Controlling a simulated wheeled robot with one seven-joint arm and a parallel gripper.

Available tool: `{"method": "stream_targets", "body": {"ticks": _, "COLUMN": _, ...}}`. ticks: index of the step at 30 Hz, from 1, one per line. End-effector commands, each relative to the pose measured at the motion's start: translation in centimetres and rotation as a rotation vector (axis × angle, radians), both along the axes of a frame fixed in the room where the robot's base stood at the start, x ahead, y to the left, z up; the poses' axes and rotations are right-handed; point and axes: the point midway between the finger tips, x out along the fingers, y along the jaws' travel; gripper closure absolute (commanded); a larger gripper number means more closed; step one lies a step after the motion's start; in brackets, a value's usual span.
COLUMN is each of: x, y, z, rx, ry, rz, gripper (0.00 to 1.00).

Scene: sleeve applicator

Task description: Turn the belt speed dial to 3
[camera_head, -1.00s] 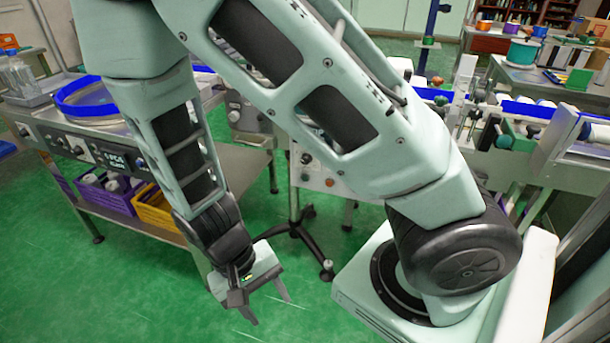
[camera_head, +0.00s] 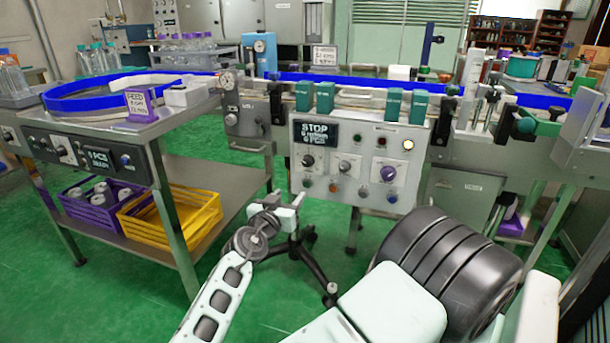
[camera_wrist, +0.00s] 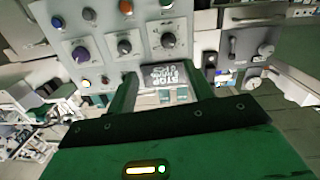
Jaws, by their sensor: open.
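The control panel (camera_head: 355,165) stands ahead, with a dark STOP display (camera_head: 318,134) and three dials in a row. They are a left black dial (camera_head: 308,160), a middle black dial (camera_head: 345,166) and a right purple dial (camera_head: 388,173). Labels are too small to show which sets belt speed or where each points. In the upside-down wrist view, the purple dial (camera_wrist: 80,54), middle dial (camera_wrist: 124,46) and other black dial (camera_wrist: 168,40) lie beyond my fingers. My gripper (camera_head: 288,204) is open and empty, low and left before the panel, apart from the dials.
Round buttons line the panel's lower edge, including an orange one (camera_head: 333,187). The conveyor (camera_head: 350,84) runs behind. A steel table (camera_head: 100,128) with purple (camera_head: 90,203) and yellow crates (camera_head: 168,218) below stands left. A black wheeled stand base (camera_head: 300,255) is under the panel.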

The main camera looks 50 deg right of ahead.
Motion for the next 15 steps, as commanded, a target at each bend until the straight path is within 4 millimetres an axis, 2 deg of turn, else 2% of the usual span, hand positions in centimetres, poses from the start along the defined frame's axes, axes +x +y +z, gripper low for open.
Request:
{"method": "stream_targets", "body": {"ticks": 3, "x": 1.0, "y": 0.4, "z": 0.7, "rx": -0.031, "ry": -0.041, "rz": 0.036, "gripper": 0.48}}
{"method": "stream_targets", "body": {"ticks": 6, "x": 1.3, "y": -0.1, "z": 1.0, "rx": -0.033, "ry": -0.048, "rz": 0.040, "gripper": 0.48}}
{"method": "stream_targets", "body": {"ticks": 15, "x": 3.0, "y": -4.4, "z": 1.1, "rx": -0.029, "ry": -0.046, "rz": 0.033, "gripper": 0.48}}
